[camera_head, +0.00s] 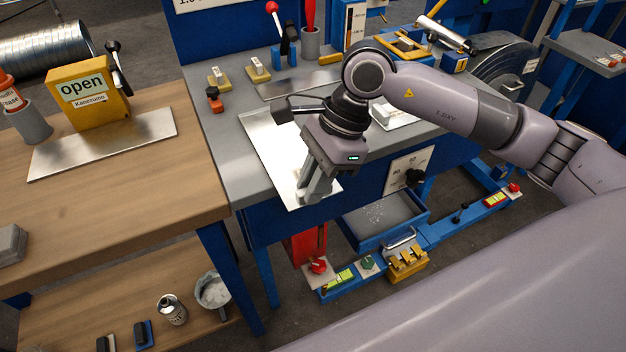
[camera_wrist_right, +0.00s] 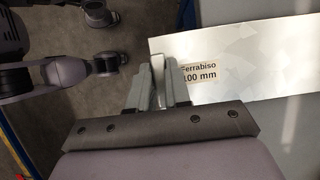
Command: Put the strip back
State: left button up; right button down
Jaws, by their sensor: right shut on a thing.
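A bright metal strip (camera_head: 268,137) lies over the grey machine bench, with its near end reaching past the bench's front edge. In the right wrist view the strip (camera_wrist_right: 260,75) bears a label reading "Ferrabiso 100 mm". My right gripper (camera_head: 314,192) is shut on the strip's near end; in the wrist view its fingers (camera_wrist_right: 158,88) close at the strip's end corner. I cannot tell whether the strip rests on the bench or is slightly raised. A second metal strip (camera_head: 105,142) lies flat on the wooden table. My left gripper is not in view.
A yellow "open" block (camera_head: 88,97) with a lever stands at the second strip's back edge, beside a grey cup (camera_head: 33,124). The wooden table's front is mostly clear.

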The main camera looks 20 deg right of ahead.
jog(key=shift+f, duration=0.1)
jog(key=shift+f, duration=0.15)
jog(key=c, duration=1.1)
grip_release()
jog(key=shift+r, duration=0.35)
jog(key=v, duration=1.1)
jog(key=shift+d+r, duration=0.15)
jog(key=shift+r, duration=0.15)
